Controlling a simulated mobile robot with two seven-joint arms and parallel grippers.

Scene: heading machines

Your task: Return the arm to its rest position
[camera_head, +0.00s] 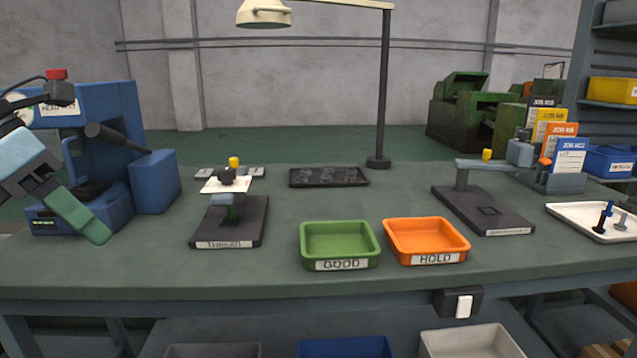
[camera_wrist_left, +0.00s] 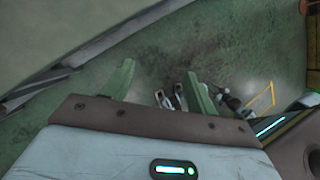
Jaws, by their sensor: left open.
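My left gripper (camera_head: 92,232) comes in at the left edge of the head view, its green fingers pointing down and to the right. It is in front of the blue machine (camera_head: 112,112) in the picture and hides part of it. In the left wrist view the two green fingers of the gripper (camera_wrist_left: 160,72) stand apart, with nothing held between them. Small dark and metallic shapes show beyond the fingers, too blurred to name. My right gripper is in neither view.
The bench (camera_head: 270,280) holds a THREAD stand (camera_head: 240,232), a green GOOD tray (camera_head: 340,224), an orange HOLD tray (camera_head: 400,224), a dark mat (camera_head: 328,177) and a lamp (camera_head: 383,90). Another stand (camera_head: 484,214) and a white tray (camera_head: 580,222) with bolts are at right.

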